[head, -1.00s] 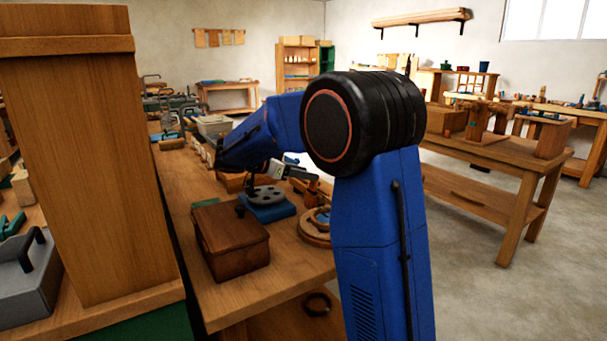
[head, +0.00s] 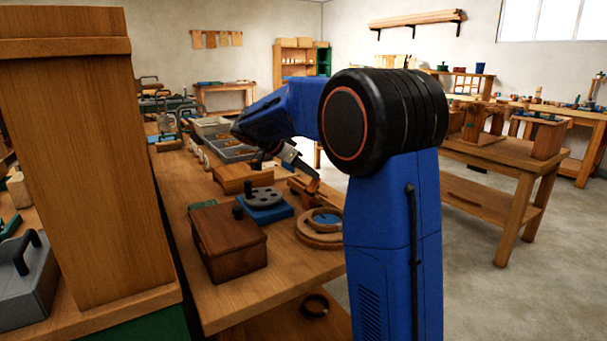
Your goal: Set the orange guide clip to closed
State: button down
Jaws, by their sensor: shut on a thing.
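The orange guide clip (head: 312,186) is a small orange piece on a low wooden fixture (head: 299,184) at the right edge of the workbench. My gripper (head: 314,177) reaches down to it from the upper left, with its grey fingers slanting to the right. The fingertips meet the orange piece and are shut on it. The fingertips are small in the picture, and the clip's exact angle is hard to tell.
A blue base with a grey disc (head: 264,198), a brown lidded box (head: 229,240), a round wooden ring (head: 319,228) and a wooden block (head: 240,178) stand close by. A tall wooden panel (head: 90,170) rises at left.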

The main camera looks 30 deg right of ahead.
jog(key=d+y, duration=0.2)
jog(key=y, duration=0.1)
jog(key=shift+d, duration=0.2)
jog(key=d+y, duration=0.2)
jog(key=shift+f+y, duration=0.3)
jog(key=shift+y, duration=0.1)
jog(key=shift+w+d+f+y, duration=0.1)
jog(key=shift+d+f+y, duration=0.6)
jog(key=shift+y, duration=0.35)
jog(key=shift+d+f+y, duration=0.6)
jog(key=shift+d+y, duration=0.1)
jog(key=shift+y, duration=0.35)
jog(key=c, duration=1.4)
grip_release()
jog(key=shift+d, duration=0.15)
jog(key=shift+r, duration=0.1)
